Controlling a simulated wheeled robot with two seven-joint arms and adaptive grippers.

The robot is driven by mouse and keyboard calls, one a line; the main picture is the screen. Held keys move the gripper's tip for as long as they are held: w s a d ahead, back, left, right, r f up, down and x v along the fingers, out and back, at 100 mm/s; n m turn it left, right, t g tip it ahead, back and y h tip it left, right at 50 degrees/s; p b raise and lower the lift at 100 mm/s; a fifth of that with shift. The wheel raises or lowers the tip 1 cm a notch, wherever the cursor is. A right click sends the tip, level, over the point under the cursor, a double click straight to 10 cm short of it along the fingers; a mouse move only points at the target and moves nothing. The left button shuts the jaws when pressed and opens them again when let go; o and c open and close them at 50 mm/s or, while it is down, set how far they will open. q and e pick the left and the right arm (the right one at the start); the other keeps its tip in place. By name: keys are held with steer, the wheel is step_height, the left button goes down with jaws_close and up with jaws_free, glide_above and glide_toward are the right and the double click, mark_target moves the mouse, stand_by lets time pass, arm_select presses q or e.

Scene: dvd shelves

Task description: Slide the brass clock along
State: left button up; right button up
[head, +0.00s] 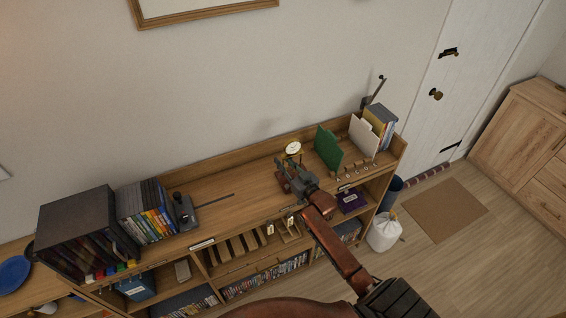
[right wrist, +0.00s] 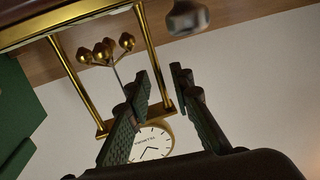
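The brass clock (head: 293,148) stands on the top of the long wooden shelf, towards its back, with a white round face. My right gripper (head: 281,164) is just in front of it and hides its lower part in the head view. In the right wrist view the clock's face (right wrist: 153,146), brass posts and several brass balls show close up. The right gripper (right wrist: 162,74) has its fingers apart. One finger overlaps the clock and the other is just right of a brass post; I cannot tell whether they touch it. My left gripper is not in view.
A green book or panel (head: 328,148) and a white one (head: 363,136) stand right of the clock. To the left are a black bookend (head: 184,212), a row of DVDs (head: 151,211) and a dark box (head: 80,226). The shelf top between bookend and clock is mostly clear.

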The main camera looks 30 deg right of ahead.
steer(key=shift+o, duration=0.6)
steer(key=shift+a, duration=0.1)
steer(key=shift+s, duration=0.2)
steer(key=s, duration=1.1)
steer(key=shift+s, duration=0.3)
